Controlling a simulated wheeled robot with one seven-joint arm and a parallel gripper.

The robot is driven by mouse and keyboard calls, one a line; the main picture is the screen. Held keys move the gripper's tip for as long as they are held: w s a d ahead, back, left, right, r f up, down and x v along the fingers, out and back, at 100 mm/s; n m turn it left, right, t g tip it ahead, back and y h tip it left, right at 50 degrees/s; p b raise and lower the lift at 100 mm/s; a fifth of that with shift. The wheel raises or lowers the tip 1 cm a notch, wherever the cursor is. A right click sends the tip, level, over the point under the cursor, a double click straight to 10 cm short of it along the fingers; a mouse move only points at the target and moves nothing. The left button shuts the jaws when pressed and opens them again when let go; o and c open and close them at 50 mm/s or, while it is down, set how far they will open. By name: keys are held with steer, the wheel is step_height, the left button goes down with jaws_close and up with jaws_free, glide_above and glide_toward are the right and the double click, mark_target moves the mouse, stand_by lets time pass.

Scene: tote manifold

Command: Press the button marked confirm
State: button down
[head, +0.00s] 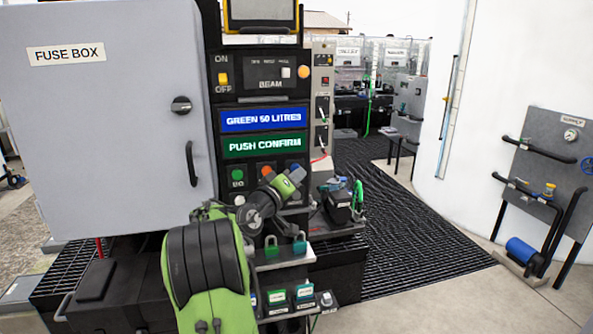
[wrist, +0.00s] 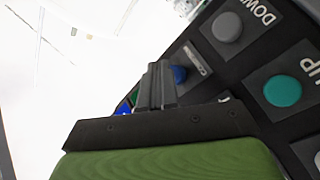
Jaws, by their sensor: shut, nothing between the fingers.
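A black control panel (head: 226,152) stands in the head view; its green screen (head: 265,144) reads PUSH CONFIRM. No button label reading confirm is legible in either view. In the wrist view, a blue button (wrist: 180,74) sits just right of my gripper (wrist: 158,68), beside a white label too slanted to read. My gripper is shut and empty, its fingertips close to the panel face. Whether they touch it I cannot tell. In the head view my arm hides part of the lower button rows, and the fingertips are hidden.
A teal button (wrist: 283,90) marked UP and a grey button (wrist: 227,27) marked DOWN are near in the wrist view.

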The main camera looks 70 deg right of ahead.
steer(key=shift+w+d+p, duration=0.3)
steer(key=shift+d, duration=0.2)
stand_by(0.8)
steer(key=shift+s+a+b, duration=0.5)
steer(key=shift+a+b, duration=0.35)
steer(key=shift+a, duration=0.05)
steer(key=s+a+b, duration=0.1)
steer(key=a+b, duration=0.1)
steer(key=a, duration=0.1)
steer(key=s+a+b, duration=0.1)
steer(key=shift+s+a, duration=0.15)
steer(key=shift+s, duration=0.15)
stand_by(0.8)
